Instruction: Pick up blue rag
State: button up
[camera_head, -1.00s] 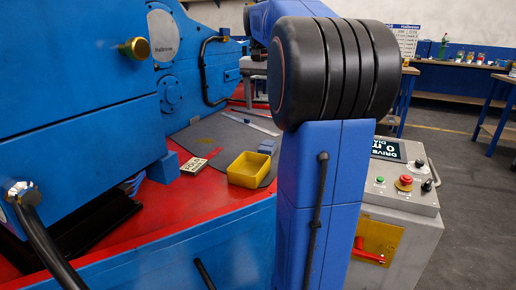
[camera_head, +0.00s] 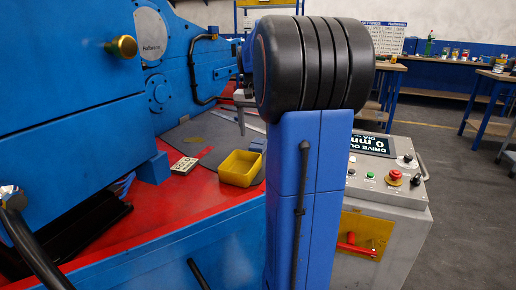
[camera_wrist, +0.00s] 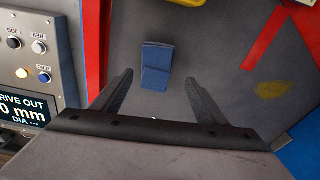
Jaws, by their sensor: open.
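The blue rag (camera_wrist: 157,66) is a small folded cloth lying flat on the grey mat (camera_wrist: 220,75). In the head view only a bit of the rag (camera_head: 257,144) shows beside my arm. My gripper (camera_wrist: 159,78) is open and empty, with its two fingers on either side of the rag's column in the wrist view. The rag appears beyond the fingers and apart from them. In the head view my gripper (camera_head: 242,122) hangs above the mat, partly hidden by my arm.
The blue machine (camera_head: 75,70) rises at left. A control box (camera_head: 385,180) stands at right.

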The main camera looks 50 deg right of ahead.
aim_at(258, 143)
jog(key=f, duration=0.4)
jog(key=shift+s+d, duration=0.3)
jog(key=shift+d, duration=0.05)
jog(key=shift+w+d+f, duration=0.1)
jog(key=shift+f, duration=0.5)
jog(key=shift+c, duration=0.3)
jog(key=c, duration=1.1)
notch_tip(258, 143, up, 10)
